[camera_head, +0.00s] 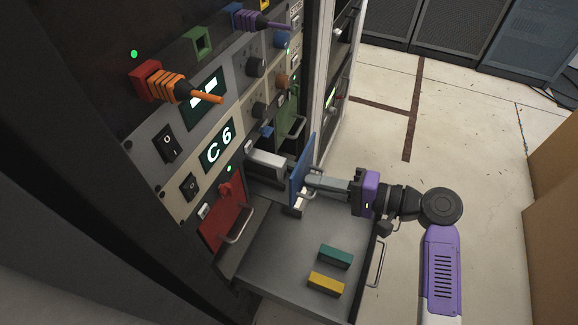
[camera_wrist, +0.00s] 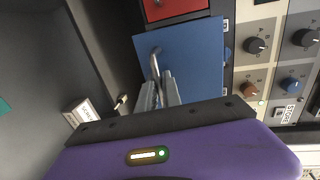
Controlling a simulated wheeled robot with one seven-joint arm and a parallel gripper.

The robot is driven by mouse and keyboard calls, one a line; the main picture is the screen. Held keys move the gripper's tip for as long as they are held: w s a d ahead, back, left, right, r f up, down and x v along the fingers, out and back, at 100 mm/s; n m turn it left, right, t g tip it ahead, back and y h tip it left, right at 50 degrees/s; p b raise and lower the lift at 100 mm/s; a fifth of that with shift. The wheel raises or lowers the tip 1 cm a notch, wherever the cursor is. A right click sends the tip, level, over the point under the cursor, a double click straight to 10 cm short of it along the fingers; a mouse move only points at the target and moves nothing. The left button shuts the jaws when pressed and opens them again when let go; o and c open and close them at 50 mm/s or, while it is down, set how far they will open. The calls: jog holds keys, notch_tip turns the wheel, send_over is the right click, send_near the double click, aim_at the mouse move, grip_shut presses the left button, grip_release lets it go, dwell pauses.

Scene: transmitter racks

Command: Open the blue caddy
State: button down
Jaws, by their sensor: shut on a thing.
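The blue caddy shows as a blue front panel (camera_head: 301,168), seen nearly edge-on and standing out from the rack face. A pale grey body reaches back from it towards the rack. In the wrist view the blue front (camera_wrist: 202,55) fills the upper middle, with a metal bar handle (camera_wrist: 154,64) on it. My gripper (camera_head: 310,183) reaches in from the right, and its fingers (camera_wrist: 166,92) are shut on the handle. The fingers hide the handle's lower part, and the inside of the caddy is hidden.
A red caddy (camera_head: 226,214) with a bar handle is left of the blue one. An open grey drawer (camera_head: 272,246) lies below, holding a green block (camera_head: 336,256) and a yellow block (camera_head: 326,284). The floor at right is clear; a brown box (camera_head: 556,190) stands at far right.

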jog(key=v, duration=0.2)
jog(key=f+v, duration=0.1)
jog(key=v, duration=0.1)
jog(key=shift+s+d+p, duration=0.1)
jog(key=shift+d+p, duration=0.15)
jog(key=shift+p, duration=0.05)
jog(key=c, duration=1.8)
grip_release()
jog(key=shift+p+v, duration=0.55)
jog(key=shift+v, duration=3.35)
